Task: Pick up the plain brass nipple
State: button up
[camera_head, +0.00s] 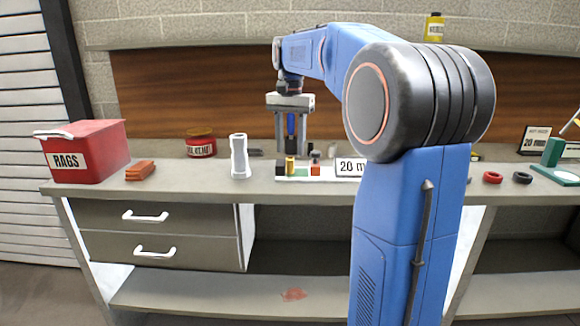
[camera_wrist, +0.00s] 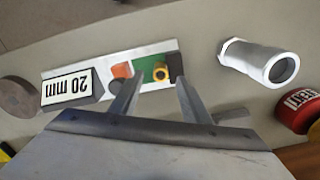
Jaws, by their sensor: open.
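The brass nipple (camera_head: 290,165) is a small yellow-gold cylinder standing upright on a narrow tray on the bench. In the wrist view it shows end-on as a yellow ring with a dark bore (camera_wrist: 160,73), on the tray's green part. My gripper (camera_head: 291,150) points down above the tray. Its two fingers (camera_wrist: 157,88) are spread apart with nothing between them, and the nipple shows just beyond their tips, near the right finger. Whether the fingertips reach down to its height I cannot tell.
On the tray (camera_wrist: 60,72) are an orange-red piece (camera_wrist: 122,70), a dark block (camera_wrist: 177,66) and a "20 mm" sign (camera_head: 350,167). A pale metal pipe fitting (camera_head: 239,158) stands left of it. A red jar (camera_head: 201,146) and a red RAGS bin (camera_head: 95,150) are farther left.

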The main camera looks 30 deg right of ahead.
aim_at(289, 160)
jog(key=shift+f, duration=1.35)
jog(key=shift+c, duration=0.4)
grip_shut()
